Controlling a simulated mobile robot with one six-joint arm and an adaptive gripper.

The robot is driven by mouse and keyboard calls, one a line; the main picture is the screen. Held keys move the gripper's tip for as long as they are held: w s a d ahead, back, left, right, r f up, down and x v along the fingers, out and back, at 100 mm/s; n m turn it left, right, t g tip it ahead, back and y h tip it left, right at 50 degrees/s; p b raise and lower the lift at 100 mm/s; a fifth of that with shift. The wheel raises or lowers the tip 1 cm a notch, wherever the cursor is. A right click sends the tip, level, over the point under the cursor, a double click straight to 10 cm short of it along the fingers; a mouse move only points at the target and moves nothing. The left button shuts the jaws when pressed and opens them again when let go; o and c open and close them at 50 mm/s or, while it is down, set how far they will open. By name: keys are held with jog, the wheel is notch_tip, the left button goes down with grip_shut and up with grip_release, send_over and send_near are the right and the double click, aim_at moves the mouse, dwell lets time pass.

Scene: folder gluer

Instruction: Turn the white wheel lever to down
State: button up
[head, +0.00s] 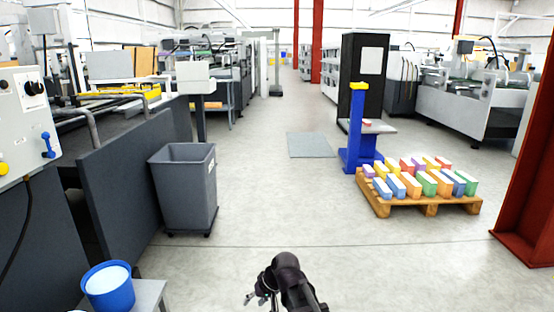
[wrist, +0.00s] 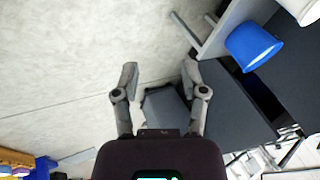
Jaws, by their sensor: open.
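I cannot make out a white wheel lever in either view. A grey control panel (head: 22,120) stands at the left edge of the head view. It carries a blue lever (head: 47,145), dark knobs (head: 34,88) and a yellow button (head: 3,168). My gripper (head: 258,298) is at the bottom middle of the head view, well to the right of the panel and apart from it. In the wrist view my gripper (wrist: 159,76) has its two fingers spread with nothing held between them.
A blue bucket (head: 108,294) stands on a small grey table (head: 150,293) at lower left; it also shows in the wrist view (wrist: 250,45). A grey bin (head: 184,190) stands beside the dark machine side. A loaded pallet (head: 425,207) is at right. The middle floor is clear.

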jog(key=s+d+m+g+h+p, duration=0.1)
jog(key=s+d+m+h, duration=0.2)
jog(key=d, duration=0.9)
jog(key=s+d+g+h+p, duration=0.1)
jog(key=s+d+h, duration=0.35)
jog(key=d, duration=0.75)
notch_tip(320, 180, up, 36)
jog(key=s+y+p, duration=0.1)
jog(key=p, duration=3.5)
jog(key=shift+a+r+y+p, duration=0.15)
jog(key=shift+r+y+p, duration=0.1)
jog(key=shift+y+p, duration=0.15)
jog(key=shift+a, duration=0.1)
